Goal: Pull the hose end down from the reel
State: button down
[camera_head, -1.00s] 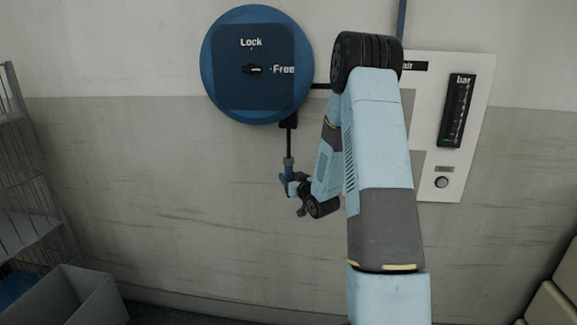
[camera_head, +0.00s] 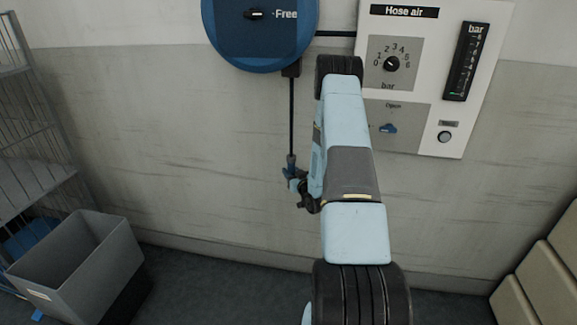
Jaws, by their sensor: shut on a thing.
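The blue hose reel (camera_head: 262,42) hangs on the wall at the top, partly cut off by the picture edge. Its lever sits in the middle and points right, toward "Free". The black hose (camera_head: 292,115) runs straight down from the outlet under the reel. The hose end (camera_head: 291,160), a grey and blue fitting, hangs below it. My gripper (camera_head: 293,178) is shut on the hose end, well below the reel. My wrist and arm hide part of the grip from the right.
A white "Hose air" panel (camera_head: 404,12) with a dial (camera_head: 391,64), a bar gauge (camera_head: 466,62) and a button (camera_head: 445,137) is right of the arm. A grey bin (camera_head: 60,277) and wire rack (camera_head: 28,140) stand left. Beige boxes (camera_head: 548,285) are at lower right.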

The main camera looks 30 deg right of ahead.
jog(key=shift+s+d+f, duration=0.1)
jog(key=shift+f, duration=0.25)
jog(key=c, duration=0.9)
grip_release()
jog(key=shift+s, duration=0.1)
jog(key=s, duration=1.3)
jog(key=shift+s, duration=0.25)
jog(key=shift+w, duration=0.1)
